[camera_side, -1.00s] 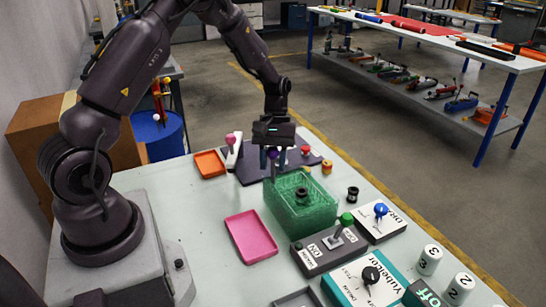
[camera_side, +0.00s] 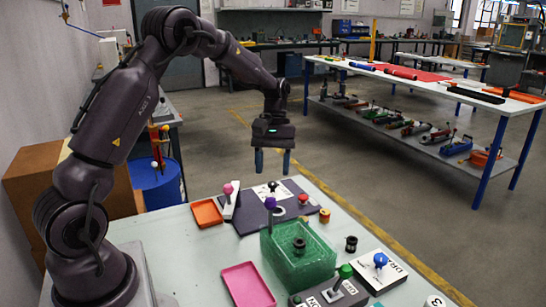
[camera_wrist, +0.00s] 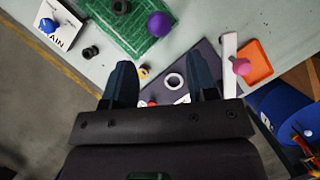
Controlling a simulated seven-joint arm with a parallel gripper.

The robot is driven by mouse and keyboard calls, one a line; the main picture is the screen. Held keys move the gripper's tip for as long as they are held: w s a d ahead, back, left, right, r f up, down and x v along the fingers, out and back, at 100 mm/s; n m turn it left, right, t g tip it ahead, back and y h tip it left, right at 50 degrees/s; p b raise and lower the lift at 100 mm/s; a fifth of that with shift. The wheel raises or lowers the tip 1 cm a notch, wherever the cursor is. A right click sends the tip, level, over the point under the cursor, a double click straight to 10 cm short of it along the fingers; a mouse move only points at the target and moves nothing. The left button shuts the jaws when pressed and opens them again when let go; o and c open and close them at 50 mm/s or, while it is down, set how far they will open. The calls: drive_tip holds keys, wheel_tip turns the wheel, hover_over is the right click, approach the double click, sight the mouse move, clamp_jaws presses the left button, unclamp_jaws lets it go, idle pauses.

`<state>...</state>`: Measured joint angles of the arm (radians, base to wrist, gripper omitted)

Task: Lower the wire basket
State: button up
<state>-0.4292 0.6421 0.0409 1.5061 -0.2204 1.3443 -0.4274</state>
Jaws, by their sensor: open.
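The green wire basket (camera_side: 318,270) sits on the pale table, with a black ring-like part (camera_side: 299,246) inside it. A purple ball knob (camera_side: 270,203) stands on a short stem at the basket's back left side. My gripper (camera_side: 272,172) is open and empty, above and apart from the purple knob. In the wrist view, the fingers (camera_wrist: 163,78) are spread with nothing between them. The green basket (camera_wrist: 118,22) and purple knob (camera_wrist: 160,24) show beyond the fingertips there; the basket is cut by the top edge.
A dark plate (camera_side: 243,217) with a pink-knobbed lever (camera_side: 229,189) and a red knob (camera_side: 303,199) lies behind the basket. An orange tray (camera_side: 207,213) and pink tray (camera_side: 247,286) lie left. A black spool (camera_side: 351,244) and blue-knobbed box (camera_side: 381,262) stand right.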

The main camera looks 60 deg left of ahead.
drive_tip(key=shift+v, duration=1.1)
drive_tip(key=shift+c, duration=0.2)
drive_tip(key=shift+a+r, duration=0.2)
drive_tip(key=shift+r, duration=0.05)
drive_tip(key=c, duration=0.4)
drive_tip(key=s+a+r+n, duration=0.1)
drive_tip(key=r, duration=0.1)
drive_tip(key=s+r+n+t, duration=0.1)
drive_tip(key=r+n, duration=0.1)
drive_tip(key=s+a+r+n+t, duration=0.1)
drive_tip(key=r+n, duration=0.1)
drive_tip(key=shift+s+a, duration=0.25)
drive_tip(key=shift+a, duration=0.05)
clamp_jaws()
drive_tip(key=d+f+n, duration=0.1)
drive_tip(key=f, duration=0.3)
drive_tip(key=d+f+n, duration=0.1)
drive_tip(key=d+f, duration=0.1)
drive_tip(key=f, duration=0.2)
drive_tip(key=d+f+n+t+h, duration=0.1)
drive_tip(key=d+f, duration=0.1)
drive_tip(key=f, duration=0.2)
drive_tip(key=shift+w+d+f+n, duration=0.25)
drive_tip(key=shift+w+f+n, duration=0.05)
drive_tip(key=shift+f, duration=0.1)
